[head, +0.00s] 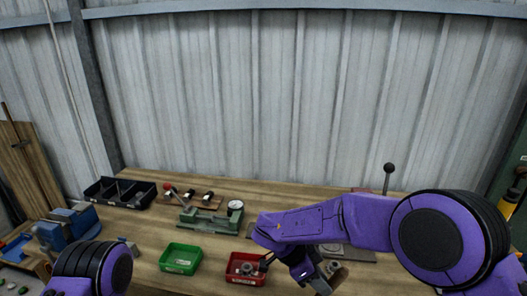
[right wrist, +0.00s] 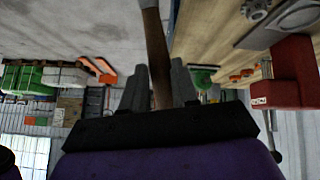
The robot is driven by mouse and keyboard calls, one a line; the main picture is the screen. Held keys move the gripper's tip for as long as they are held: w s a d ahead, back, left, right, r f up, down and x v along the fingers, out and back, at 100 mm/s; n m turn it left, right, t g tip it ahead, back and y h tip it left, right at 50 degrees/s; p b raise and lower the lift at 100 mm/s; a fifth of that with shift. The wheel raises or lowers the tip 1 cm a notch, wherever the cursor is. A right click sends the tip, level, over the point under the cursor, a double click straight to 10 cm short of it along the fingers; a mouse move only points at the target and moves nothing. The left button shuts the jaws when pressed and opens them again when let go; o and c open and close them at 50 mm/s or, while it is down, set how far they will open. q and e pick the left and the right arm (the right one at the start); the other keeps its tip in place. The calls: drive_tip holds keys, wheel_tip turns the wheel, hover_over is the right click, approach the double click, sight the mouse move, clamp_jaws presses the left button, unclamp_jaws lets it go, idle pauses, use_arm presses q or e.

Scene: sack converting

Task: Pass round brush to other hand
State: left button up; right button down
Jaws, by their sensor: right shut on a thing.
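My right gripper (head: 322,283) is low in the head view, right of the red bin, and shut on the round brush. The brush's brown handle (right wrist: 154,45) runs up between the two grey fingers (right wrist: 160,75) in the right wrist view and leaves the picture at the top. Of my left arm only purple and black links show at the lower left; the left gripper is out of the picture.
On the wooden bench (head: 150,243) stand a green bin (head: 181,259), a red bin (head: 245,268) with metal parts, a green fixture with a dial (head: 212,216) and a black divided tray (head: 119,193). A blue vise (head: 68,229) is at the left. A corrugated wall closes the back.

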sight(340, 283)
drive_tip(key=d+n+t+y, duration=0.1)
drive_tip(key=n+t, duration=0.1)
drive_tip(key=n, duration=0.2)
drive_tip(key=d+n+t+y, duration=0.1)
drive_tip(key=d+n+t, duration=0.1)
drive_tip(key=n+t, duration=0.1)
drive_tip(key=s+d+n+t+y, duration=0.1)
drive_tip(key=n+t, duration=0.1)
drive_tip(key=n, duration=0.3)
drive_tip(key=shift+d+r+n+t, duration=0.25)
drive_tip(key=shift+r+n+t, duration=0.05)
drive_tip(key=shift+n, duration=0.1)
wheel_tip(340, 283, down, 13)
drive_tip(key=d+n+t+y+b, duration=0.1)
drive_tip(key=n+y+b, duration=0.3)
drive_tip(key=b, duration=0.9)
drive_tip(key=d+n, duration=0.1)
drive_tip(key=n, duration=0.2)
drive_tip(key=shift+s+r+t+y, duration=0.15)
drive_tip(key=shift+s+t+y, duration=0.15)
drive_tip(key=shift+s, duration=0.05)
